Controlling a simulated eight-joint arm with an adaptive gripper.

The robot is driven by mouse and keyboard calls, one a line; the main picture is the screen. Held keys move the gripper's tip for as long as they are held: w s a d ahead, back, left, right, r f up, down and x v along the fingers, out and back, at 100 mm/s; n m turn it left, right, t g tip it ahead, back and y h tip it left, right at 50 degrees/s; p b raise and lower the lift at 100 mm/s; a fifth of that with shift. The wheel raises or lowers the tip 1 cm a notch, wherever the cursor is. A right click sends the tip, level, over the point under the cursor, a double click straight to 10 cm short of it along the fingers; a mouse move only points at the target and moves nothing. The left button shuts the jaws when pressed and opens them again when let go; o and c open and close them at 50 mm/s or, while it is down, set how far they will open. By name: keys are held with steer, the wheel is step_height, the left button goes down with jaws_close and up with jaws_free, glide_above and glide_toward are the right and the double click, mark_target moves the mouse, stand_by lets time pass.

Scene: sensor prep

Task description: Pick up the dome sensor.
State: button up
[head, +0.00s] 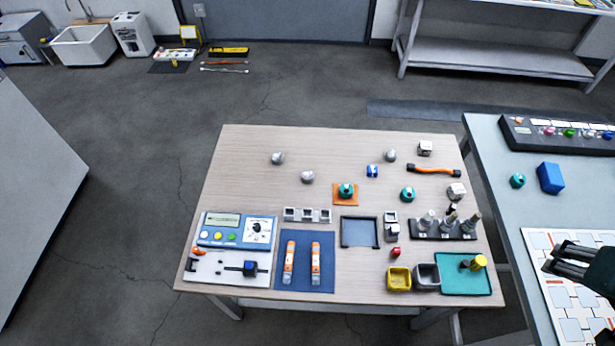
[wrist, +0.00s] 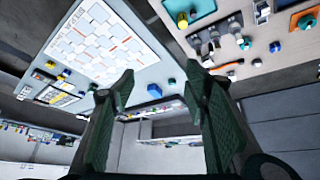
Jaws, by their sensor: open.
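Small rounded pieces that could be the dome sensor stand on the wooden table. Three are grey: a left one (head: 278,158), a middle one (head: 307,176) and a right one (head: 390,155). A teal round piece (head: 346,190) sits on an orange square, another teal piece (head: 407,194) stands to its right, and a third teal piece (head: 517,180) is on the right-hand table. I cannot tell which is the dome sensor. My gripper (head: 562,262) is at the right edge, above the right-hand table. In the wrist view its fingers (wrist: 160,92) are apart and empty.
A blue block (head: 550,178) and a black strip with coloured knobs (head: 560,134) are on the right-hand table (head: 485,135). The wooden table (head: 250,140) also holds a metal-fitting rack (head: 443,230), bins, a teal tray (head: 465,285) and an orange cable (head: 433,170). Its back left is clear.

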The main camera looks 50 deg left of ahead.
steer(key=w+a+n+g+y, duration=0.15)
steer(key=w+a, duration=0.25)
steer(key=a, duration=0.4)
steer(key=w+a+n+g, duration=0.1)
steer(key=w+a+n, duration=0.25)
steer(key=a, duration=0.45)
steer(key=w+a+f+n+g, duration=0.1)
steer(key=w+a+f+n, duration=0.15)
steer(key=a, duration=0.75)
steer(key=w+a+f+n+g, duration=0.15)
steer(key=a+f, duration=0.25)
steer(key=a, duration=0.7)
steer(key=n+g+h+b, duration=0.1)
steer(key=n+h+b, duration=0.1)
steer(key=n, duration=0.6)
glide_above(306, 172)
steer(key=f, duration=2.1)
steer(key=shift+w+d+f, duration=0.1)
steer(key=shift+w+f, duration=0.1)
steer(key=shift+f, duration=0.15)
steer(key=shift+s+f, duration=0.15)
steer(key=shift+s, duration=0.05)
steer(key=shift+f, duration=1.3)
